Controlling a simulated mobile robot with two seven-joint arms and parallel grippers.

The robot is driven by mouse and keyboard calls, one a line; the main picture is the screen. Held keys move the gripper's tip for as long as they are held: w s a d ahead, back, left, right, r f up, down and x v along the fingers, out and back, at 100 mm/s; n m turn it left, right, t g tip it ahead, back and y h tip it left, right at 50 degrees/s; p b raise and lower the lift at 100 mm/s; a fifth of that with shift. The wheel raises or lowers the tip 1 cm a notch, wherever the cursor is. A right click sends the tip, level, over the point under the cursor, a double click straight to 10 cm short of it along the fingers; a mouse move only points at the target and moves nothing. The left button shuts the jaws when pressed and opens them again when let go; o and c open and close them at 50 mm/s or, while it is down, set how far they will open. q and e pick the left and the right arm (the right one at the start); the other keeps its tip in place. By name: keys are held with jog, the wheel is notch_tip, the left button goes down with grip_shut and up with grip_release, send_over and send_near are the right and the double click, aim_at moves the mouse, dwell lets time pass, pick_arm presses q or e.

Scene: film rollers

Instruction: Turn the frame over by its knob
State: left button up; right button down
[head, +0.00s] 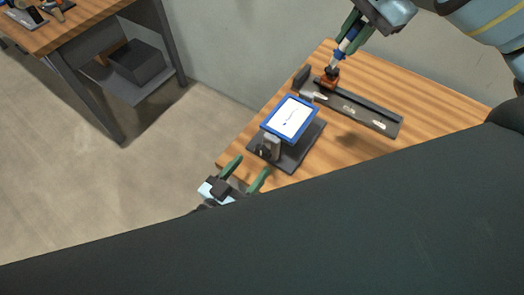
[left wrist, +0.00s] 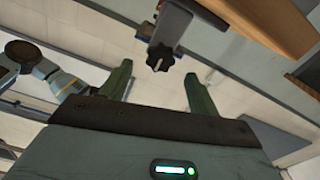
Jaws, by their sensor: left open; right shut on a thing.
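The frame (head: 290,119), a blue-bordered plate with a white sheet, sits tilted on a stand with a dark base (head: 303,155). Its dark knob (head: 264,151) is at the stand's near left side. In the left wrist view the black lobed knob (left wrist: 158,60) shows just ahead of the fingers, centred between them. My left gripper (head: 252,166) is open and empty, with its green fingers pointing at the knob. My right gripper (head: 347,36) is shut on a blue-and-white handled tool (head: 341,53), whose lower end meets a brown block.
The brown block (head: 330,78) is at the left end of a long dark rail (head: 370,116) behind the stand. Both stand on the wooden table (head: 420,90), close to a wall. Another bench with a dark box (head: 136,62) is at the far left. Open floor lies left.

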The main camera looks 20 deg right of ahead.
aim_at(261, 154)
pick_arm(q)
jog(key=x, duration=0.5)
jog(key=shift+w+d, duration=0.25)
jog(key=shift+d, duration=0.05)
pick_arm(e)
jog(key=shift+r, duration=0.15)
pick_arm(q)
jog(key=c, duration=1)
